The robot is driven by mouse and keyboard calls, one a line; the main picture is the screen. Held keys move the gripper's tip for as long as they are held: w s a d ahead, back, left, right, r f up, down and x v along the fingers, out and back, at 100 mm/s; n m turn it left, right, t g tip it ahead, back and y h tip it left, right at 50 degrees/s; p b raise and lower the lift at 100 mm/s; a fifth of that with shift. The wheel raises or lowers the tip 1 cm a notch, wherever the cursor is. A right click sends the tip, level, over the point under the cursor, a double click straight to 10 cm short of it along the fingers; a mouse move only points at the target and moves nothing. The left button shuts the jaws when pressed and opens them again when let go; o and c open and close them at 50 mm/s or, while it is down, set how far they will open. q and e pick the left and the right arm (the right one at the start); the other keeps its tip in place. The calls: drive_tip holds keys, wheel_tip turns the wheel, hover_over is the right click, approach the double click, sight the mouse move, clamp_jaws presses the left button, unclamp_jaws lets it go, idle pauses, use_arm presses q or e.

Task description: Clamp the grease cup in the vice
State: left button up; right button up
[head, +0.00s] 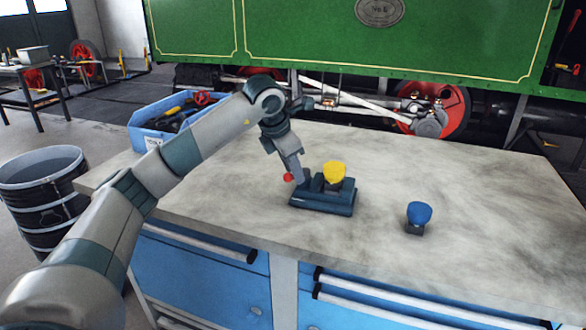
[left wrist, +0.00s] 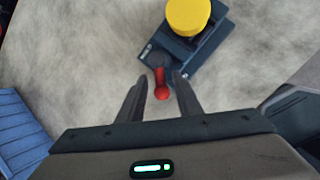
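The dark blue vice (head: 322,202) stands on the bench, with a yellow-topped cup (head: 334,172) upright between its jaws. I take this to be the grease cup; whether the jaws press on it I cannot tell. The vice's red-ended handle (head: 289,177) is at its left end. My left gripper (head: 298,180) is at that end of the vice. In the left wrist view its fingers (left wrist: 160,76) are open, with the red handle (left wrist: 161,86) between them and gaps on both sides. The yellow top (left wrist: 188,15) shows beyond. My right gripper is not in view.
A blue-topped cup (head: 419,214) stands on the bench (head: 480,200) to the right of the vice. A blue tool crate (head: 150,137) is at the back left. The bench's right side is mostly clear. A dark drum (head: 45,200) stands on the floor at left.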

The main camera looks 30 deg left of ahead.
use_arm(q)
clamp_jaws()
